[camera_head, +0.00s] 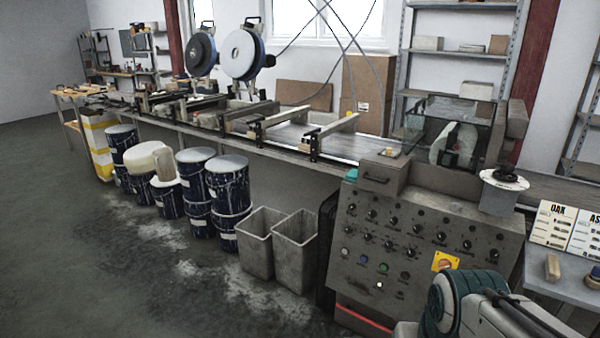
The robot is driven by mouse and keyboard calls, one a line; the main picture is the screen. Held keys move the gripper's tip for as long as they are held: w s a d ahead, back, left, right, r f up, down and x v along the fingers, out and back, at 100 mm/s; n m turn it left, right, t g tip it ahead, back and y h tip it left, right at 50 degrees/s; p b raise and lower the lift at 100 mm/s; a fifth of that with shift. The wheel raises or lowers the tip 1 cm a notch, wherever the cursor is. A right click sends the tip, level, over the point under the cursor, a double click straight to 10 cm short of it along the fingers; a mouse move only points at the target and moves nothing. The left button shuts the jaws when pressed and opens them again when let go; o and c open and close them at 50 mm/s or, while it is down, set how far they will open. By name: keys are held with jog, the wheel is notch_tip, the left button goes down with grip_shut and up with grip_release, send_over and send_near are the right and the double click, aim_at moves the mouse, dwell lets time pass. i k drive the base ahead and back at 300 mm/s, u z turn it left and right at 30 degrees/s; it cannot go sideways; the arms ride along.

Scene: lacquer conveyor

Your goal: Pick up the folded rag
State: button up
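I cannot make out a folded rag for certain. A small teal thing (352,174) lies at the left end of the control console's top; it is too small to tell whether it is cloth. A cream, rounded thing (146,156) sits on the dark drums at the left; I cannot tell what it is made of. Part of my own arm shows at the bottom right, in front of the console. My gripper's fingers are not in view, so I cannot see whether it holds anything.
The grey control console (420,235) with knobs stands close at right. A long conveyor (345,144) runs behind it. Two grey bins (262,215) and several paint-splashed drums (228,190) line the conveyor's front. A side table (566,290) holds sample boards (553,225). The left floor is clear.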

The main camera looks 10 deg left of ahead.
aim_at(351, 176)
jog(key=u, duration=0.8)
jog(key=i, duration=1.2)
jog(key=u, duration=0.35)
jog(key=i, duration=1.45)
jog(key=z, duration=1.4)
jog(key=i, duration=0.85)
jog(key=z, duration=0.75)
